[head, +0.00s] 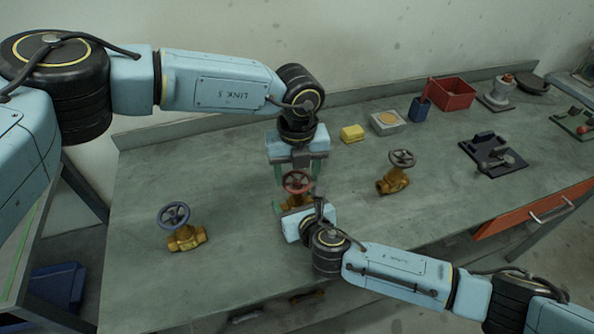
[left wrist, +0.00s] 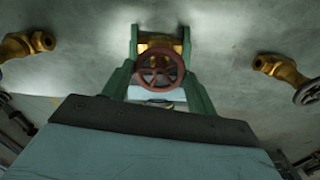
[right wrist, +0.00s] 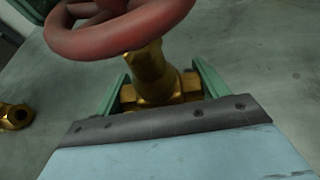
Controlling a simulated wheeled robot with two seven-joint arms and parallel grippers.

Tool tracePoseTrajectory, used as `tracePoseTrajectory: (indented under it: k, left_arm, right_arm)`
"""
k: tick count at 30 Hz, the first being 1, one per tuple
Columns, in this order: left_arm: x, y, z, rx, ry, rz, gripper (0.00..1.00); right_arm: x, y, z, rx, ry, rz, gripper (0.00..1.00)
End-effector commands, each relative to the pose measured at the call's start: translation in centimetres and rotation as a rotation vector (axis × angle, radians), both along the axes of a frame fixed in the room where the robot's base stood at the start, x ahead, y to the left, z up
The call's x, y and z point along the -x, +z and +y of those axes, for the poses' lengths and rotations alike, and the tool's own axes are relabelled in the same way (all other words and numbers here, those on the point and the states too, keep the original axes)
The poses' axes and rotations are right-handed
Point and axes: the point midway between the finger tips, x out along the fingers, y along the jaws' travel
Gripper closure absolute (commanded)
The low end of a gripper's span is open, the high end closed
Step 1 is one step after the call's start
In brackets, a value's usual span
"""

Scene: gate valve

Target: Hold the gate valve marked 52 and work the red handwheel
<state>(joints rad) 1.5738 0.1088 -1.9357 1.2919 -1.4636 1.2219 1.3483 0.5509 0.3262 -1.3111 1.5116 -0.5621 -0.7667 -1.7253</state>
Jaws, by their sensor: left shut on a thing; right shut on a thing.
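The brass gate valve (head: 292,201) with the red handwheel (head: 297,181) is near the middle of the bench, partly hidden by my grippers. My left gripper (head: 298,178) reaches in from behind and above, its green fingers on either side of the handwheel. The left wrist view shows the red handwheel (left wrist: 161,70) between those fingers, shut on it. My right gripper (head: 292,203) comes from the front, low down. In the right wrist view its fingers are shut on the brass body (right wrist: 160,88), below the red wheel (right wrist: 120,25). I cannot read any number on the valve.
Brass valves with grey handwheels stand at left (head: 185,236) and right (head: 394,181). A yellow block (head: 352,133), a pale box (head: 387,122), a blue holder (head: 420,109) and a red bin (head: 452,94) line the back. A dark fixture (head: 492,152) sits at right.

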Motion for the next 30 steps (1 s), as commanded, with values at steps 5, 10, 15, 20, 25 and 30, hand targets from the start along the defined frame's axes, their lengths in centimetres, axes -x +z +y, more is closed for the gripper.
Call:
tracePoseTrajectory:
  k: [5, 10, 15, 20, 25, 30]
  left_arm:
    - [0.09, 0.03, -0.08, 0.001, -0.169, 0.003, 0.65]
    - [0.08, 0.04, -0.1, 0.002, -0.324, 0.003, 0.65]
    - [0.06, 0.07, -0.1, 0.002, -0.462, 0.002, 0.65]
    - [0.07, 0.07, -0.1, 0.002, -0.562, 0.002, 0.65]
    - [0.08, 0.07, -0.11, 0.002, -0.635, 0.002, 0.65]
    - [0.08, 0.07, -0.11, 0.001, -0.676, 0.002, 0.65]
  right_arm:
    - [-0.03, -0.06, -0.09, 0.001, -0.002, 0.002, 0.67]
    - [-0.04, -0.06, -0.1, 0.001, -0.002, 0.002, 0.67]
    - [-0.04, -0.08, -0.11, 0.002, -0.003, 0.001, 0.67]
    - [-0.05, -0.08, -0.13, 0.002, -0.003, 0.001, 0.67]
    - [-0.06, -0.08, -0.14, 0.001, -0.003, 0.002, 0.67]
    - [-0.06, -0.09, -0.15, 0.001, -0.004, 0.002, 0.67]
